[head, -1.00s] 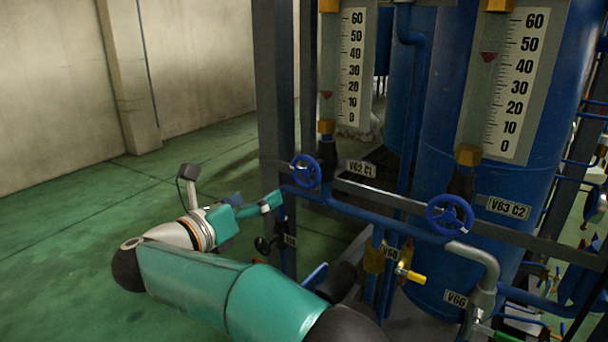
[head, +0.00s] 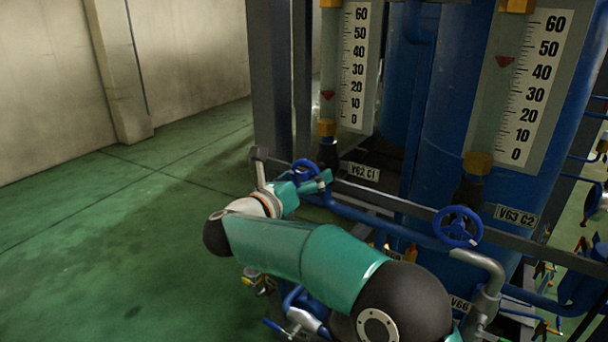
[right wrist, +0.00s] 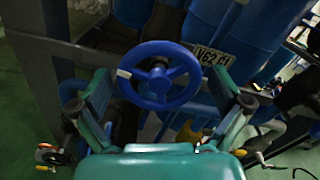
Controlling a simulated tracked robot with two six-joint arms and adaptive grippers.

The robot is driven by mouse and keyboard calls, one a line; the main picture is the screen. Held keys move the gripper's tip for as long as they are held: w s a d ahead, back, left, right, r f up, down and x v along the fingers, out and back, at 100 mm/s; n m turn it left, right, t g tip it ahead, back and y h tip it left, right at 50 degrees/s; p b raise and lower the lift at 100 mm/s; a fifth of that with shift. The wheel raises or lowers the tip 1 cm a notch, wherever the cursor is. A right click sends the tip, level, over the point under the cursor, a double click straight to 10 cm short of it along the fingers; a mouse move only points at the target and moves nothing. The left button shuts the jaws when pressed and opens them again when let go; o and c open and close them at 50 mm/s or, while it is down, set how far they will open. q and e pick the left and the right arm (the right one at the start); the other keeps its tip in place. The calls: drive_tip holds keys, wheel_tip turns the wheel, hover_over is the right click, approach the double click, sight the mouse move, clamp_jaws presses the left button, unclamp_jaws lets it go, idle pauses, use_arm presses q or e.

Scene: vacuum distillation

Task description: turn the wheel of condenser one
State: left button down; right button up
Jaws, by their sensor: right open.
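The blue wheel of condenser one (head: 305,170), by the V62 C1 label (head: 361,171), sits on the blue pipe in front of the left gauge. My right gripper (head: 308,183) is at this wheel, and its green fingers partly cover it in the head view. In the right wrist view the wheel (right wrist: 158,75) lies ahead, between the two spread fingers of the open gripper (right wrist: 162,86). A white mark shows on its left rim. Whether the fingers touch the rim I cannot tell. My left gripper is not in view.
A second blue wheel (head: 457,227), by the V63 C2 label (head: 516,216), is to the right. A grey rail (head: 400,203) runs behind the wheels. Pipes and small valves crowd the space below. The green floor (head: 110,250) at left is clear.

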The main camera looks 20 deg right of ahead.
drive_tip(key=shift+a, duration=0.1)
drive_tip(key=shift+c, duration=0.3)
drive_tip(key=shift+a, duration=0.15)
drive_tip(key=c, duration=1)
drive_tip(key=shift+o, duration=0.2)
